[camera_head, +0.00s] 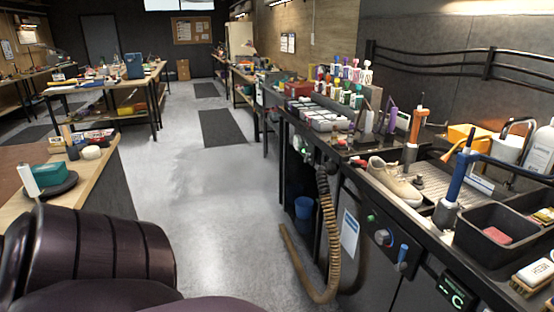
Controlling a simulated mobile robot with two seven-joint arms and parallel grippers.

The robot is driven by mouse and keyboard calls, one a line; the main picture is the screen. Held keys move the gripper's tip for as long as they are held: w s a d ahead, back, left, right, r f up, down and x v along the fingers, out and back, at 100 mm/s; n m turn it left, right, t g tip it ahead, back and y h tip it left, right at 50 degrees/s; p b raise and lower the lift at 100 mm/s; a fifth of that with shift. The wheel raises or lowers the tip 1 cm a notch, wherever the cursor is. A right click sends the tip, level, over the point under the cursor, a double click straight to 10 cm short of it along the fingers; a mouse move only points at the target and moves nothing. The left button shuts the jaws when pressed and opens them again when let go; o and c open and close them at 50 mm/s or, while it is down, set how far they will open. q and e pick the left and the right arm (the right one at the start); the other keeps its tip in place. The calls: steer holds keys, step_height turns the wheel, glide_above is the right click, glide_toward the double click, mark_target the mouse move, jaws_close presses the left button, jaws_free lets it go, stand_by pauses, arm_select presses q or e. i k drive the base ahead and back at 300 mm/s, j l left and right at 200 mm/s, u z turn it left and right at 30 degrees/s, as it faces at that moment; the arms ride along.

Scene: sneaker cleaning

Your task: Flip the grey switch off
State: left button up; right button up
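A dark control panel on the front of the right-hand workbench carries a round grey knob-like control (383,237), which may be the grey switch. A green button (371,218) sits to its upper left and a blue-handled lever (403,254) to its lower right. The control is too small to tell its on or off position. A small display with green marks (456,296) is lit lower on the bench front. Neither of my grippers is in view; only dark purple parts of my own body show at the lower left.
A beige sneaker (396,182) stands on the right bench (424,228), near a black bin (497,228) and a wooden brush (533,277). A ribbed hose (328,240) hangs down the bench front. The grey floor (205,210) between the benches is open.

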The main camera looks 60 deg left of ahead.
mark_target(307, 159)
steer(key=u, duration=1.75)
steer(key=i+j+z, duration=0.4)
steer(key=i+j, duration=0.25)
steer(key=i, duration=0.15)
steer(key=i+j+z, duration=0.4)
steer(key=i+j, duration=0.3)
steer(key=j, duration=0.15)
steer(key=i, duration=0.5)
